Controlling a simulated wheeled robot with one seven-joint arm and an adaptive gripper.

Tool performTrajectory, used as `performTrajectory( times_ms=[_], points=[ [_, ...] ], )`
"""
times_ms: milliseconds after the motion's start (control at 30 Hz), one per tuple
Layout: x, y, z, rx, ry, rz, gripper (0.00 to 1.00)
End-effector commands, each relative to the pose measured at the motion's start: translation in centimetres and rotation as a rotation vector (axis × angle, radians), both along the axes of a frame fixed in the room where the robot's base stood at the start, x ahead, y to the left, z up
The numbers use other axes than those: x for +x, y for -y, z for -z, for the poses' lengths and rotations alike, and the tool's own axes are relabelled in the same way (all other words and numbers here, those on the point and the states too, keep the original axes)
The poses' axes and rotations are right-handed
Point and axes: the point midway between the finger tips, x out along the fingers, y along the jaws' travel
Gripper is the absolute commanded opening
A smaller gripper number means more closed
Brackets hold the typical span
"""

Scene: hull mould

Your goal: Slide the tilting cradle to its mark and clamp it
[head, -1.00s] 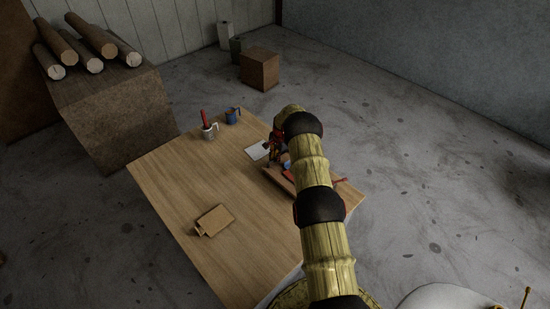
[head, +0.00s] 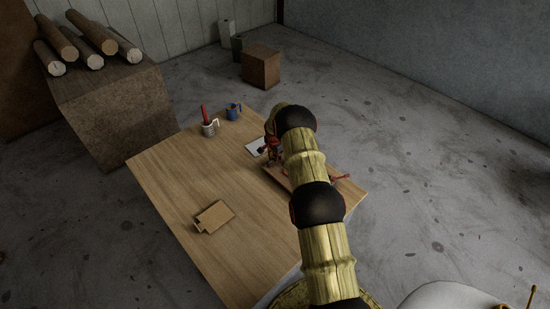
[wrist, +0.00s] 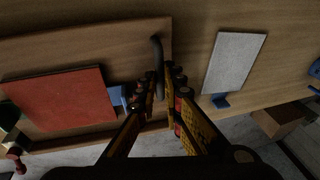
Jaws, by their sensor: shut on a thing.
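In the wrist view a wooden board (wrist: 95,55) with a raised edge carries a red panel (wrist: 60,98) and a blue block (wrist: 117,96); this looks like the cradle assembly, but I cannot tell which part tilts. A dark curved handle (wrist: 156,47) stands at the board's right end. My gripper (wrist: 163,84) is shut on this handle, its lower part hidden between the fingers. In the head view my gripper (head: 271,152) is at the board's far end, and my arm hides much of the board (head: 278,178). I cannot make out a mark or clamp clearly.
A pale plate (wrist: 234,62) lies on the table right of the board, with a small blue piece (wrist: 221,101) beside it. A mug with a red item (head: 210,128), a blue mug (head: 233,112) and a brown flat box (head: 214,217) stand on the table (head: 190,180).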

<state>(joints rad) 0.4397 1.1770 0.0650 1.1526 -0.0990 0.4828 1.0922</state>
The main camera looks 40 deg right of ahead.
Motion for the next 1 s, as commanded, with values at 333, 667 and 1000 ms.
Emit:
performTrajectory(
  times_ms=[333,667,1000],
  points=[
    [-0.2,-0.2,0.5,0.003,-0.005,-0.001,0.19],
    [-0.2,-0.2,0.4,0.003,-0.004,-0.001,0.27],
    [-0.4,-0.4,-1.7,0.002,-0.001,-0.001,0.27]
  ],
)
